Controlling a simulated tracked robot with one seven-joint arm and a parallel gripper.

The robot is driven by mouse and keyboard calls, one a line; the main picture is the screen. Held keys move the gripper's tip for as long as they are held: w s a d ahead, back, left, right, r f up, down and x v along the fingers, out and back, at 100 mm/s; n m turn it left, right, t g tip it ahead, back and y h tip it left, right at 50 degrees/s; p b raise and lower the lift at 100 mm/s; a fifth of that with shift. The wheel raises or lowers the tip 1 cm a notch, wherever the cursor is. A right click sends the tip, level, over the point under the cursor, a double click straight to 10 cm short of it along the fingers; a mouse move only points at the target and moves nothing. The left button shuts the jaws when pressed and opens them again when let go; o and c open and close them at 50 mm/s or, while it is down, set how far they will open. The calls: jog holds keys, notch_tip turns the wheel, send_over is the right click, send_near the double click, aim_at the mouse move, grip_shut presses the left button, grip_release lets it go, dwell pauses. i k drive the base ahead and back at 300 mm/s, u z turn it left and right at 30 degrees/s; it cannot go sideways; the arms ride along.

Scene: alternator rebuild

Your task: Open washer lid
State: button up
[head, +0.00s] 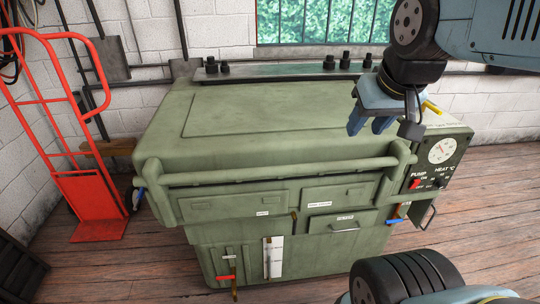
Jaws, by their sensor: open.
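The parts washer is a green metal cabinet (285,240) in the middle of the head view. Its lid (255,105) lies flat and closed on top. A round green handle bar (275,172) runs along the lid's front edge on end brackets. My gripper (372,122) hangs above the lid's right part, over and behind the right end of the bar. It is open, seems empty, and looks apart from the lid. My arm comes in from the upper right and hides part of the back right corner.
A control panel (440,165) with a gauge and red switch sits on the washer's right side. A red hand truck (85,180) stands at left. A dark rail with knobs (285,70) runs behind the lid. The wooden floor (490,215) at right is mostly clear.

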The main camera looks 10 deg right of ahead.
aim_at(235, 136)
jog(key=u, duration=0.85)
jog(key=k, duration=1.4)
jog(key=z, duration=0.3)
jog(key=i, duration=1)
jog(key=u, duration=0.05)
